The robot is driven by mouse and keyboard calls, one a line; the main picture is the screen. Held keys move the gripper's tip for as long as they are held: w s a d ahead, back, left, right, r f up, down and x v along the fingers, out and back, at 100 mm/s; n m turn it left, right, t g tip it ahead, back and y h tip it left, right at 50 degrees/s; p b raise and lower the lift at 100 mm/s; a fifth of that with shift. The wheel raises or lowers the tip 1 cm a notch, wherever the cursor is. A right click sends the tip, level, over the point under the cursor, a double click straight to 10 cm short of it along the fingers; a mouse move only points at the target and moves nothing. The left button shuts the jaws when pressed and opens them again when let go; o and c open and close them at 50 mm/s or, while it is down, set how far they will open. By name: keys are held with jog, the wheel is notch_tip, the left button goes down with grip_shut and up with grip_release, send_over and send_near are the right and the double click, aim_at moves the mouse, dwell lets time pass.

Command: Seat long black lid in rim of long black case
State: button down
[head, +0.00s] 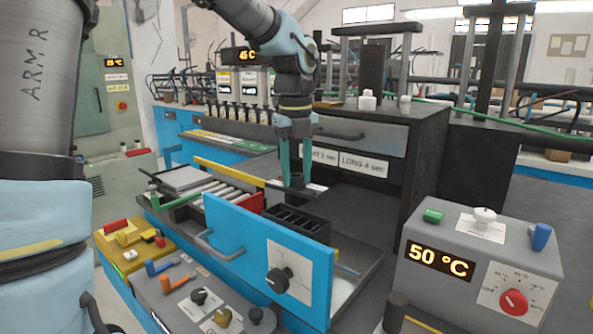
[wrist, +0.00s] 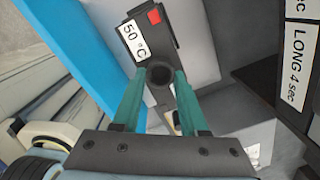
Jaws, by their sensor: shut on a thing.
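My gripper (head: 297,181) is shut on the dark round knob of the long black lid (head: 318,188). In the wrist view the knob (wrist: 160,75) sits between the teal fingers. The lid (wrist: 140,18) carries a white "50 °C" label and a red square, and its near part is hidden by the gripper. In the head view the lid is just behind and above the long black case (head: 296,222). The case is open on top, with dark compartments, and stands behind the blue drawer front. I cannot make out the case in the wrist view.
The blue drawer front (head: 268,258) with a black dial stands in front of the case. Rollers (head: 208,188) lie to the left. A grey control box (head: 470,262) reading "50 °C" is at right. A dark cabinet (head: 372,203) rises behind. Control panels fill the front left.

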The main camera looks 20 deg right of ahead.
aim_at(296, 186)
jog(key=shift+t, duration=0.3)
jog(key=shift+f+b, duration=1.4)
jog(key=shift+f, duration=1.35)
jog(key=shift+p, duration=1.45)
jog(key=shift+f+b, duration=0.45)
jog(key=shift+f, duration=0.7)
jog(key=shift+c, duration=1.8)
grip_release()
jog(key=shift+r, duration=0.1)
jog(key=r, duration=0.7)
jog(key=s+r, duration=0.1)
jog(key=r, duration=0.2)
jog(key=shift+r, duration=0.3)
jog(key=shift+a, duration=0.1)
